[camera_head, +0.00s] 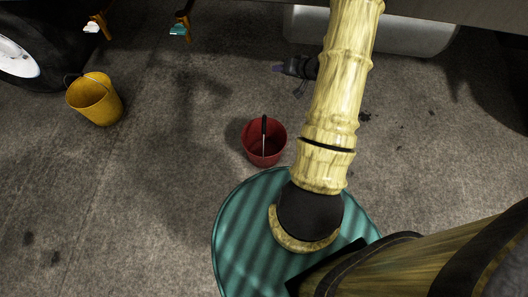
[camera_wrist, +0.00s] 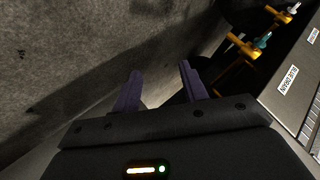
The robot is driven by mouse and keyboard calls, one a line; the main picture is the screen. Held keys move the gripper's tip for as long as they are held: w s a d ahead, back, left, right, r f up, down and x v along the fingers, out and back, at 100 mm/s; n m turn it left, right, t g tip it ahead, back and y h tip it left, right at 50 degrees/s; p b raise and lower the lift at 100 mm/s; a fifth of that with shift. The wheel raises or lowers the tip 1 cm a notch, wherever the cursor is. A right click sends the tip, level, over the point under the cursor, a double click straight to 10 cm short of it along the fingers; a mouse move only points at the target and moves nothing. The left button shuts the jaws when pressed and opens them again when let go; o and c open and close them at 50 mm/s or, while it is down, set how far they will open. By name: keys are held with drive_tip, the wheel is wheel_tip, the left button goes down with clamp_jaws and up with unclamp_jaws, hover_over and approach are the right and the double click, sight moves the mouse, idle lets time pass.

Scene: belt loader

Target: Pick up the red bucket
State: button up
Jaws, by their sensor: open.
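The red bucket (camera_head: 248,148) stands on the concrete floor near the middle of the head view, with its open top facing up. A black-handled tool (camera_head: 264,126) stands inside it. My gripper (camera_head: 279,68) is above the bucket in the head picture, beside my arm, which partly hides it. In the wrist view my gripper (camera_wrist: 158,70) has its two purple fingers spread apart with nothing between them. The red bucket does not show in the wrist view.
A yellow bucket (camera_head: 95,100) stands at the left, near a black tire (camera_head: 62,45). Two orange-yellow fittings (camera_head: 183,22) hang at the top left. A pale tank (camera_head: 420,35) lies along the top right. The floor between the buckets is clear.

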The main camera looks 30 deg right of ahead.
drive_tip(key=s+f+m+y+b, duration=0.1)
drive_tip(key=s+f+b, duration=0.3)
drive_tip(key=f, duration=0.4)
drive_tip(key=s+d+f+m+t+y+b, duration=0.1)
drive_tip(key=s+f+y+b, duration=0.2)
drive_tip(key=f+b, duration=0.3)
drive_tip(key=s+f+m+t+y+b, duration=0.1)
drive_tip(key=s+f+b, duration=0.4)
drive_tip(key=f, duration=0.7)
drive_tip(key=shift+d+m+y, duration=0.25)
drive_tip(key=shift+m+y, duration=0.25)
drive_tip(key=shift+y, duration=0.5)
drive_tip(key=shift+w, duration=0.1)
drive_tip(key=b+x, duration=0.5)
drive_tip(key=x, duration=0.7)
drive_tip(key=shift+r+b, duration=0.2)
drive_tip(key=shift+b, duration=0.2)
drive_tip(key=shift+w+f, duration=0.1)
drive_tip(key=shift+w, duration=0.05)
